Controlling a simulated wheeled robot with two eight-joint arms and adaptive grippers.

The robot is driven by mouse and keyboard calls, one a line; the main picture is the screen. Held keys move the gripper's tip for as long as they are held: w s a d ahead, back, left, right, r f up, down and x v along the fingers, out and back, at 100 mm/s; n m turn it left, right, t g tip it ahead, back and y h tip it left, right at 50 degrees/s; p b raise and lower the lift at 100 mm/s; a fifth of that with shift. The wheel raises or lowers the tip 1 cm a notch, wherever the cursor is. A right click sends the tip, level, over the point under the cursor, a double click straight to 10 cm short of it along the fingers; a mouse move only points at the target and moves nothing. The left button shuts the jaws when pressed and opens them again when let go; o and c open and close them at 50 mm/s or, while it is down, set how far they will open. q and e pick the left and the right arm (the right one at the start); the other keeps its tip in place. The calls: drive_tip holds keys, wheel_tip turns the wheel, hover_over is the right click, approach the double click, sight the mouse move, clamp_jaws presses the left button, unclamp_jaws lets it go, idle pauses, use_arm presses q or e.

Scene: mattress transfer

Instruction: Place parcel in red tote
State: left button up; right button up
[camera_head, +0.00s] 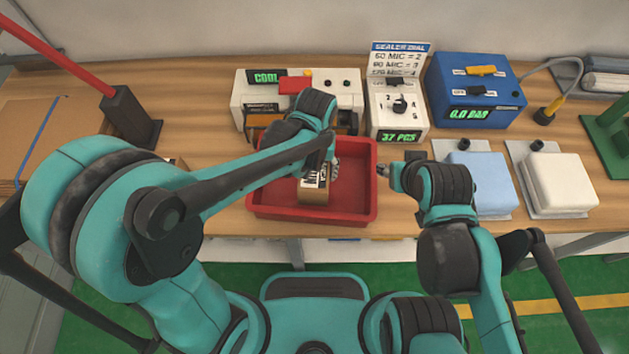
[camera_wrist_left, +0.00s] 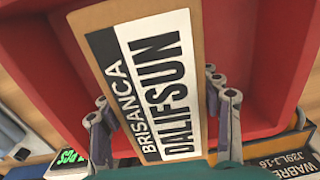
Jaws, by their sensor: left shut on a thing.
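The parcel (camera_head: 314,188) is a brown box with a black and white label, inside the outline of the red tote (camera_head: 262,212) in the head view. In the left wrist view the parcel (camera_wrist_left: 150,85) fills the middle, with red tote walls (camera_wrist_left: 270,60) around it. My left gripper (camera_wrist_left: 163,118) has a finger on each side of the parcel and is shut on it. In the head view my left arm partly hides the parcel and this gripper. I cannot tell whether the parcel touches the tote floor. My right gripper (camera_head: 384,170) is just right of the tote's right rim; its finger opening is unclear.
Behind the tote stand a white machine (camera_head: 250,92), a sealer dial box (camera_head: 399,105) and a blue box (camera_head: 473,90). Blue (camera_head: 482,180) and white (camera_head: 560,182) packs lie to the right. A brown cardboard sheet (camera_head: 40,125) and a red lever (camera_head: 60,55) are at left.

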use_arm(q)
drive_tip(key=shift+a+f, duration=0.15)
drive_tip(key=shift+f, duration=0.05)
wheel_tip(320, 180, down, 4)
drive_tip(key=b, duration=0.3)
drive_tip(key=shift+r, duration=0.1)
drive_tip(key=o, duration=1.5)
